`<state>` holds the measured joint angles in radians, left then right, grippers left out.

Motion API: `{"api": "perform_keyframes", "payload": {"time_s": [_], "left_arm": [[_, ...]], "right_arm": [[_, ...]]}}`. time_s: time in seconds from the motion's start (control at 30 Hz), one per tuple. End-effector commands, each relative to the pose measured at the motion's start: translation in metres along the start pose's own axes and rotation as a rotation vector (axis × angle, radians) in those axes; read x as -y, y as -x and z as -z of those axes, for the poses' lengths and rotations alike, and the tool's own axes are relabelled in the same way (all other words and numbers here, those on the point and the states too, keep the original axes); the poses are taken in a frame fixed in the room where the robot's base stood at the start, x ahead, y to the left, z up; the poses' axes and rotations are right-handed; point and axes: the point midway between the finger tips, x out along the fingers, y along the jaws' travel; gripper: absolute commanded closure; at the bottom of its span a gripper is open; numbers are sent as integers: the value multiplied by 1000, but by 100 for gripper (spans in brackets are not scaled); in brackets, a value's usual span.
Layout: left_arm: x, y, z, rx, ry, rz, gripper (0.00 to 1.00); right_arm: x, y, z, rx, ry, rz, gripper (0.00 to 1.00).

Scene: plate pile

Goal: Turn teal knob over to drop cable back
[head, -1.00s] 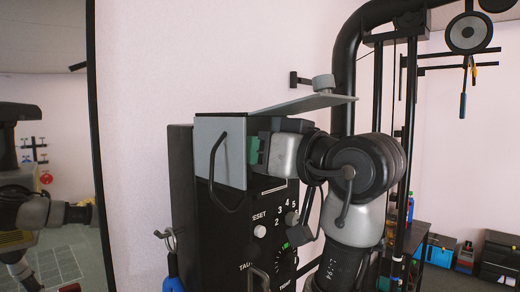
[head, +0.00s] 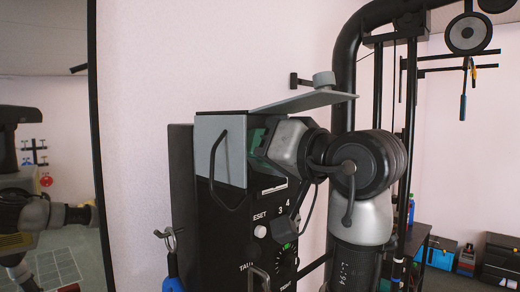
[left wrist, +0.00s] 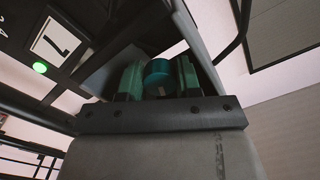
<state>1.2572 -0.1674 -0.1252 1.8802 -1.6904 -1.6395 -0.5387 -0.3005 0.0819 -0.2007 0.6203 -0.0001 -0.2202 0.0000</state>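The teal knob (left wrist: 159,73) is a short cylinder with a small pale mark; in the left wrist view it sits between the green finger pads of my left gripper (left wrist: 160,82). The pads flank it closely on both sides, so the gripper looks shut on it. In the head view my left gripper (head: 257,143) is tilted at the upper front of a black machine (head: 228,225), behind a grey side plate (head: 221,150). The knob is hidden there. I cannot make out the cable. My right gripper is not in view.
A sloping grey shelf (head: 302,100) juts just above the gripper. The machine's front has a RESET button (head: 260,231) and a dial (head: 284,265). A black handle (head: 217,175) sticks out at the side. A thick black pipe (head: 344,75) rises behind my arm.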

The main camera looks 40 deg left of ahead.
Motion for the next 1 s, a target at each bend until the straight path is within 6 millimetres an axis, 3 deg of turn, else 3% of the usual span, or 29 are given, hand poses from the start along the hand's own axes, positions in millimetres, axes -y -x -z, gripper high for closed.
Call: {"api": "perform_keyframes", "payload": {"time_s": [0.07,0.43,0.8,1.0], "left_arm": [[1,0,1,-3,1,1,56],[0,6,0,-3,2,-1,56],[-2,76,-1,-6,1,-3,56],[-1,102,0,-4,1,-1,56]], "right_arm": [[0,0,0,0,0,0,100],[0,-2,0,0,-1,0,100],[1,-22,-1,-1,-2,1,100],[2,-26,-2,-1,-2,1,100]]}}
